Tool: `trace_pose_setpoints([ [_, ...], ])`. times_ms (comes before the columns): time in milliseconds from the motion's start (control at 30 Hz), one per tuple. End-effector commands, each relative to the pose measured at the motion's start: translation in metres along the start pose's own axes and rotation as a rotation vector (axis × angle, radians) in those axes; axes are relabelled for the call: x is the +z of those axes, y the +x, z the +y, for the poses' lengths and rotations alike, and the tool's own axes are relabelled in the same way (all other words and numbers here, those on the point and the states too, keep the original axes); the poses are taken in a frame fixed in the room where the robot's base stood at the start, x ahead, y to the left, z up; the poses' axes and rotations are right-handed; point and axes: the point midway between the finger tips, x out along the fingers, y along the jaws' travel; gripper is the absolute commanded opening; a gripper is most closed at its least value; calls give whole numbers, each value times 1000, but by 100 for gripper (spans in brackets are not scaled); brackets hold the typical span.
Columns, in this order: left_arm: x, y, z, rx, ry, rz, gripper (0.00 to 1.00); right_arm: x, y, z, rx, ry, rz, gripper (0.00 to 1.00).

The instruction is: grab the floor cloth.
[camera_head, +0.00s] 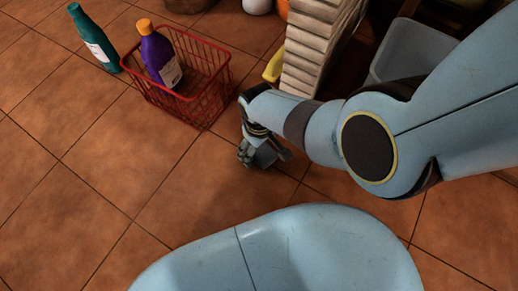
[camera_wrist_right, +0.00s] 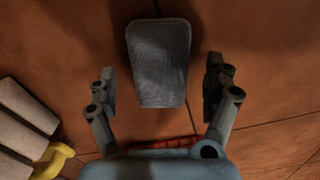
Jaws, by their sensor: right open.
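The floor cloth (camera_wrist_right: 159,62) is a grey, folded-looking pad with rounded corners on the tile floor. In the right wrist view it lies between the two fingers of my right gripper (camera_wrist_right: 160,75), with a gap on each side. The fingers are open and appear not to touch it. In the head view my right gripper (camera_head: 254,152) points down near the floor, right of the red basket. A small grey patch of the cloth (camera_head: 266,156) shows beside the fingers, mostly hidden by them. My left gripper is in neither view.
A red wire basket (camera_head: 205,112) holds a purple bottle (camera_head: 160,58) with an orange cap. A teal bottle (camera_head: 92,38) stands left of it. A pale ribbed stack (camera_head: 312,50), a yellow object (camera_head: 273,66) and a grey bin (camera_head: 412,50) are at the back. Floor at left is clear.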

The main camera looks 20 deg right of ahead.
Motion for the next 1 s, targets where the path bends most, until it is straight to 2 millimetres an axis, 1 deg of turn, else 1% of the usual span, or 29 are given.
trace_pose_setpoints([
  [133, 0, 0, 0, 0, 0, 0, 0, 0, -1, 0, 0, 0, 1, 85],
  [167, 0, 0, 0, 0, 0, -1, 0, 0, -1, 0, 0, 0, 1, 82],
  [500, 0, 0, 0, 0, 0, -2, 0, 0, 0, 0, 0, 0, 0, 38],
  [600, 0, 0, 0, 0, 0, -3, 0, 0, 0, 0, 0, 0, 0, 26],
  [1000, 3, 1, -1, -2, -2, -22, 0, 0, -3, 0, 0, 0, 1, 26],
])
